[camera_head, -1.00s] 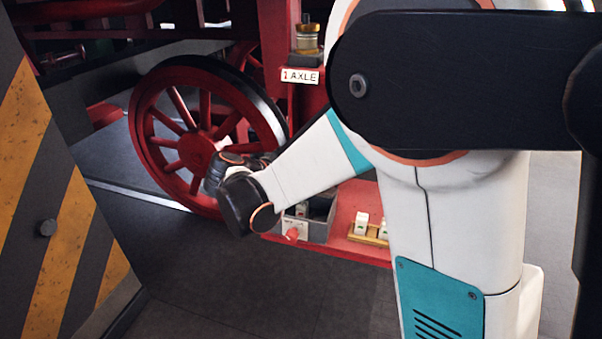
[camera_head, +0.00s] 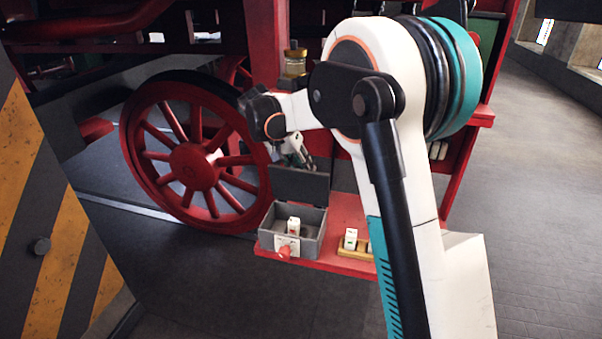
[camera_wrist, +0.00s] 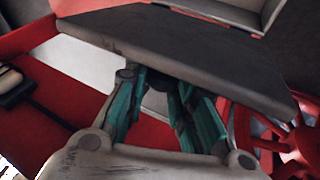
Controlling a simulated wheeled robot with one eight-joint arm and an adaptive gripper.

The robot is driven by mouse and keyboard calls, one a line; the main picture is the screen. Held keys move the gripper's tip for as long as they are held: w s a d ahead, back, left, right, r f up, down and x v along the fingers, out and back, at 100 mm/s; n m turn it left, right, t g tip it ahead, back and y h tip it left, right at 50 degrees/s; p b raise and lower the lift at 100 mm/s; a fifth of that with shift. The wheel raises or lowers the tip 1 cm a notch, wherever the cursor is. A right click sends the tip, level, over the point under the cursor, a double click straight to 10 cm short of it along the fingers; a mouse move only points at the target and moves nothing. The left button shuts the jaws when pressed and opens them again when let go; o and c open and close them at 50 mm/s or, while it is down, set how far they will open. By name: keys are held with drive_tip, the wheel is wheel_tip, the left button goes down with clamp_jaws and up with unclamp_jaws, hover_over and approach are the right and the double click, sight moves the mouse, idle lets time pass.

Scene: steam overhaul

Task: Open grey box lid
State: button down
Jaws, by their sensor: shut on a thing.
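The grey box (camera_head: 318,236) stands on a red shelf. Its lid (camera_head: 300,184) is raised and upright at the back of the box, so the inside shows. A white block (camera_head: 293,226) with dark marks is inside. My gripper (camera_head: 306,164) is at the lid's top edge, shut on it. In the wrist view the lid (camera_wrist: 180,48) is a broad dark grey panel across the top. The teal fingers of my gripper (camera_wrist: 172,88) meet its near edge, and their tips are hidden by it.
A red knob (camera_head: 284,252) sticks out on the box front. Small white blocks (camera_head: 350,239) stand in a wooden holder to the right. A large red wheel (camera_head: 194,166) is at the left. A brass-topped jar (camera_head: 295,60) stands behind my gripper.

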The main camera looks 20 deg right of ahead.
drive_tip(key=shift+w+d+f, duration=0.2)
drive_tip(key=shift+w+d, duration=0.1)
drive_tip(key=shift+w, duration=0.2)
drive_tip(key=shift+w+d+f, duration=0.15)
drive_tip(key=shift+w+d, duration=0.15)
drive_tip(key=shift+w, duration=0.25)
idle(0.9)
drive_tip(key=c, duration=1.7)
unclamp_jaws()
drive_tip(key=o, duration=0.3)
drive_tip(key=shift+w+a+f, duration=0.15)
drive_tip(key=shift+a, duration=0.05)
drive_tip(key=v, duration=1.2)
drive_tip(key=shift+s, duration=0.2)
drive_tip(key=shift+d+b, duration=0.1)
drive_tip(key=shift+b, duration=0.2)
